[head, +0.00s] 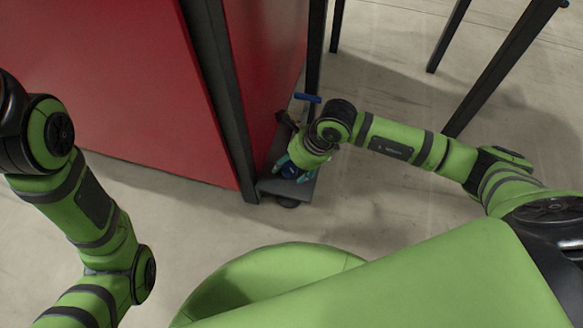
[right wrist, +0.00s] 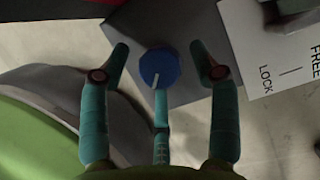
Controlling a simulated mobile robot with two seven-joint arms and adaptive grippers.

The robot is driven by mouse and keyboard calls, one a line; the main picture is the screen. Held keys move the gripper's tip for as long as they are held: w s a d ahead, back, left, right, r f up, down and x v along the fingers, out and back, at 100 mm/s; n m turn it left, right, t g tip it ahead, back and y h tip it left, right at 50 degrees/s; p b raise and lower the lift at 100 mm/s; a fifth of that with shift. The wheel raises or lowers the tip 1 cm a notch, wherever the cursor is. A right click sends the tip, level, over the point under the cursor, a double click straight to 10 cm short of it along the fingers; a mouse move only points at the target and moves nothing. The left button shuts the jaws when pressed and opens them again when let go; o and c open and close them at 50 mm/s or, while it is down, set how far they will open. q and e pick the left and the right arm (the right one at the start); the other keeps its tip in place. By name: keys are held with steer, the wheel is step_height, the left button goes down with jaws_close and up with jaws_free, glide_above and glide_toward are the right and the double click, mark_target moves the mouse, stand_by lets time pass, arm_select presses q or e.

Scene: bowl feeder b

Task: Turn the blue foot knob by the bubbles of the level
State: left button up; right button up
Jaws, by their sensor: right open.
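The blue foot knob (right wrist: 160,68) is a round blue disc with a white pointer line, on a grey plate (right wrist: 190,24) in the right wrist view. In the head view the knob (head: 290,171) shows small, low by the red cabinet's corner. My right gripper (right wrist: 158,50) is open, with a teal finger on either side of the knob and a third finger below it in the picture. The fingers look apart from the knob. In the head view my right gripper (head: 294,164) is over the plate. The level and its bubbles are not visible. My left gripper is out of view.
A red cabinet (head: 110,80) with a black corner post (head: 222,90) stands left of the plate. A blue handle (head: 307,98) sits behind my right gripper. A white card (right wrist: 275,50) reading FREE and LOCK lies at the right. Black legs (head: 500,70) stand at the upper right.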

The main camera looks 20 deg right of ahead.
steer(key=shift+a+f, duration=0.1)
steer(key=shift+w, duration=0.1)
steer(key=c, duration=1.1)
steer(key=shift+r+m+p, duration=0.25)
steer(key=shift+m+p, duration=0.15)
steer(key=shift+p, duration=0.35)
steer(key=shift+w+f+t, duration=0.1)
steer(key=shift+w+t, duration=0.05)
steer(key=shift+t, duration=0.15)
steer(key=o, duration=1.1)
steer(key=shift+f, duration=0.1)
steer(key=v, duration=1.2)
